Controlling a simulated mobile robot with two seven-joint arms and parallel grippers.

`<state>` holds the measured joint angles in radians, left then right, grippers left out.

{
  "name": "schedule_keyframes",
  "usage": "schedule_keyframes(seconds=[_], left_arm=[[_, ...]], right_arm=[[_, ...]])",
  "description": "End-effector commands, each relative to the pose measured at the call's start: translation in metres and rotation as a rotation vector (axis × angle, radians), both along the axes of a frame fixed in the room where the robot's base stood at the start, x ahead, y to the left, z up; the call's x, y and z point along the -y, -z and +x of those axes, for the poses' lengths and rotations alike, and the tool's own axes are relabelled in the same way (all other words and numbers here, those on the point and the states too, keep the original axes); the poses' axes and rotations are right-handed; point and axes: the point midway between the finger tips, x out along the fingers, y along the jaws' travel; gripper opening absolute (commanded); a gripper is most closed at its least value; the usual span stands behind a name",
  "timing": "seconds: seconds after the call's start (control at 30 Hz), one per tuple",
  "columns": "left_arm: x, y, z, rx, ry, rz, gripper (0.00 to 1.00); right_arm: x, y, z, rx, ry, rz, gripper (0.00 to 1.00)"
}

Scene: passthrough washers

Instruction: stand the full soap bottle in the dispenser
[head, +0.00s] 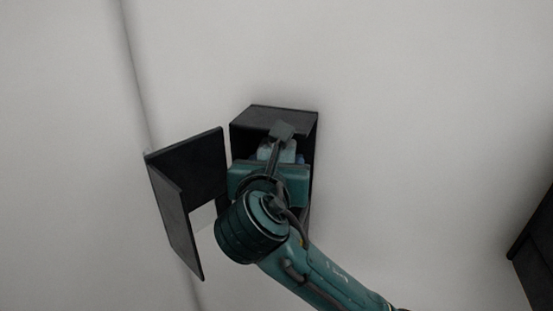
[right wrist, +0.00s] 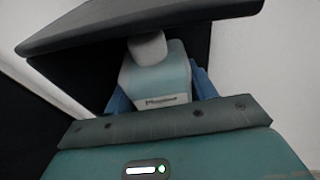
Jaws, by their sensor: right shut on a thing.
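The dispenser (head: 274,119) is a dark box on the wall, with its door (head: 185,185) swung open to the left. My right gripper (head: 279,156) reaches into its opening and is shut on the soap bottle. The soap bottle (head: 275,147), pale blue-green, is mostly hidden behind my gripper in the head view. In the right wrist view the bottle (right wrist: 157,80) is upright with a grey-white cap (right wrist: 147,48) just under the dispenser's top (right wrist: 140,20). Blue finger pads (right wrist: 203,88) show at its sides. Its base is hidden, so I cannot tell whether it touches the dispenser floor.
The pale wall (head: 420,120) around the dispenser is bare. A dark object (head: 535,245) stands at the right edge of the head view. The open door stands close to the left of my right wrist.

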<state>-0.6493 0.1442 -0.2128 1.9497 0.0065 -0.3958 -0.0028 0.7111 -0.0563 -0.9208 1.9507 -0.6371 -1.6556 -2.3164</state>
Motion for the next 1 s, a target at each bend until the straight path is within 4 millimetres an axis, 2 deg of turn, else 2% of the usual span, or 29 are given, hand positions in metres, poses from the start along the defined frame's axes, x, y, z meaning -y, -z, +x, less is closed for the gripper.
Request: schedule_keyframes(seconds=[0.3,0.33,0.6,0.87,1.0], left_arm=[[-0.0001,-0.0006,0.0006,0.002,0.000,-0.001,0.18],[0.0000,-0.0006,0.0008,0.002,0.000,-0.001,0.18],[0.0000,-0.0006,0.0008,0.002,0.000,-0.001,0.18],[0.0000,-0.0004,0.0008,0.002,0.000,-0.001,0.18],[0.0000,0.0009,0.0008,0.002,0.000,-0.001,0.18]], right_arm=[[-0.0002,0.0001,-0.0003,0.003,-0.001,0.001,0.21],[-0.0002,0.0001,-0.0003,0.003,-0.001,0.001,0.58],[-0.0001,0.0007,-0.0003,0.002,0.000,0.000,0.80],[-0.0003,0.0024,-0.0004,-0.002,0.000,-0.002,0.82],[-0.0020,0.0009,-0.0078,-0.001,-0.002,0.000,0.82]])
